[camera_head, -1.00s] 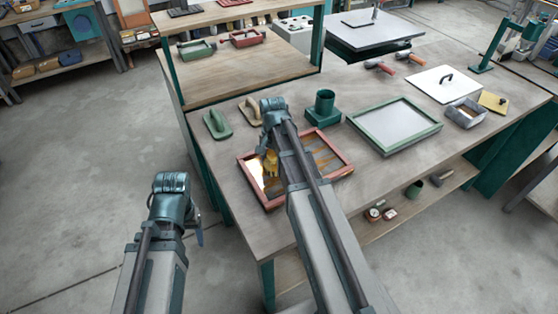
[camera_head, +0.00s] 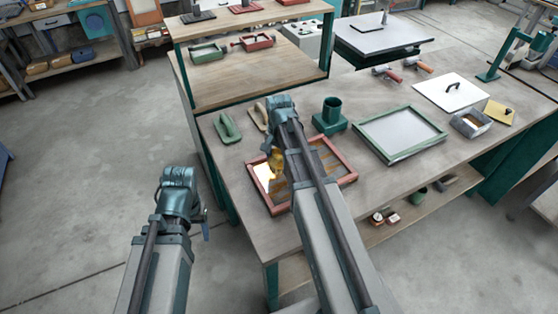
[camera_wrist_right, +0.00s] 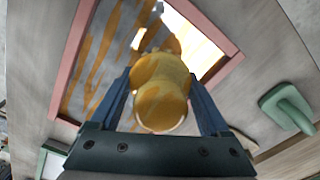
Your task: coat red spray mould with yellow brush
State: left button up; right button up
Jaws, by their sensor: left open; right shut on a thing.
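The red spray mould (camera_head: 341,165) is a red-framed tray lying flat on the workbench, partly hidden by my right arm. In the right wrist view its red frame (camera_wrist_right: 72,62) surrounds a grey surface with uneven orange-yellow streaks and a bright glare patch. The yellow brush (camera_wrist_right: 160,95) is between the fingers of my right gripper (camera_wrist_right: 163,100), which is shut on it, over the mould. The brush also shows in the head view (camera_head: 276,160). Whether its bristles touch the surface is hidden. My left gripper (camera_head: 180,180) hangs open over the floor, left of the bench; its fingers are hardly visible.
A green float (camera_head: 228,127) and a tan float (camera_head: 262,117) lie behind the mould. A green cup on a base (camera_head: 331,116) stands behind it. A green-framed tray (camera_head: 400,155) lies to the right. A raised wooden shelf (camera_head: 255,72) stands at the back left.

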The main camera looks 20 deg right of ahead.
aim_at(279, 151)
pick_arm(q)
jog(key=shift+r+p, duration=0.35)
jog(key=shift+r, duration=0.4)
pick_arm(e)
jog(key=shift+r, duration=0.75)
notch_tip(279, 151, up, 3)
jog(key=p, duration=0.3)
jog(key=shift+r, duration=0.1)
pick_arm(q)
notch_tip(279, 151, up, 3)
